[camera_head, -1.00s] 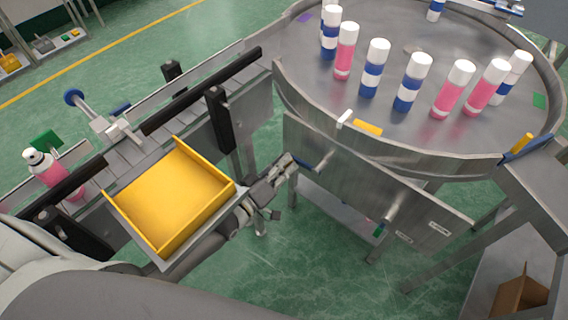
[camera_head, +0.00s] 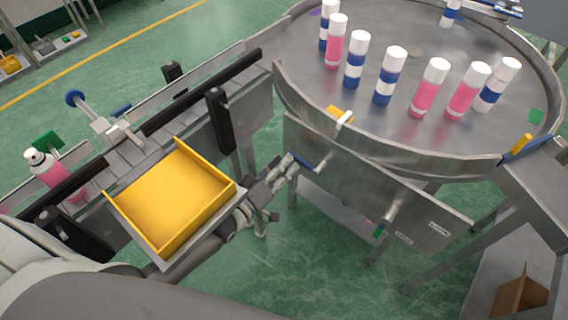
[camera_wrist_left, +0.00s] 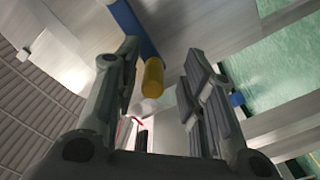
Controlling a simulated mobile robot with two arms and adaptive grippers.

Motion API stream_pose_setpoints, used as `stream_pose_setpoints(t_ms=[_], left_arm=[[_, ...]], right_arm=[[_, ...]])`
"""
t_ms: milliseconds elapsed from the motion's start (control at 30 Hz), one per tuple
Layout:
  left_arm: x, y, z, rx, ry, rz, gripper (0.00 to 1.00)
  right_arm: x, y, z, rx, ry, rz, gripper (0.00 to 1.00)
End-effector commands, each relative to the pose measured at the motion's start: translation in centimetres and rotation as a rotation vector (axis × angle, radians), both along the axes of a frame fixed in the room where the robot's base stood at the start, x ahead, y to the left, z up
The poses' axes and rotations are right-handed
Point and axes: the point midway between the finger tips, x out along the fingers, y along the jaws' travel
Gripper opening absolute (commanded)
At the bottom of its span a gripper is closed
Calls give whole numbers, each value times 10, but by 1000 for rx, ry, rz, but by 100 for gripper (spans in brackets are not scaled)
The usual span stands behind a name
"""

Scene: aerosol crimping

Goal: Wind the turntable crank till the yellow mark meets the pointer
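The round metal turntable (camera_head: 412,55) is at the upper right, carrying several capped bottles. Its yellow mark (camera_head: 335,111) is at the near-left rim, right beside the white pointer (camera_head: 344,119), which partly covers it. The crank's blue arm (camera_head: 304,163) is on the front panel below. My left gripper (camera_head: 289,164) is at the crank's outer end and hides its handle. In the left wrist view, the yellow handle (camera_wrist_left: 153,78) on the blue crank arm (camera_wrist_left: 135,28) lies between my open fingers (camera_wrist_left: 162,65), with gaps on both sides. My right gripper is not in view.
A yellow tray (camera_head: 170,205) stands above my left forearm, close to the conveyor (camera_head: 120,150). A second rod (camera_head: 390,212) sticks out of the front panel. A blue lever with a yellow grip (camera_head: 521,145) is at the turntable's right.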

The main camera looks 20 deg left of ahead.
Motion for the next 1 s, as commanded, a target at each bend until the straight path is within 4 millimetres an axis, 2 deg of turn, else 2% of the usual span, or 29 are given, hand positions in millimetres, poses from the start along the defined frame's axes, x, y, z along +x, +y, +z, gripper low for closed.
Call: stream_pose_setpoints(t_ms=[400, 533, 700, 1000], left_arm=[[-71, 25, -1, 0, 4, -1, 38], [-88, 32, 0, 1, 1, 0, 38], [-101, 37, 0, 0, -1, 0, 38], [-105, 38, 1, -1, -3, 0, 38]], right_arm=[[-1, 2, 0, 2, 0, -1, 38], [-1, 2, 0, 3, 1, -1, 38], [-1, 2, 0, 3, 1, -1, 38], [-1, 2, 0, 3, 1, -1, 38]])
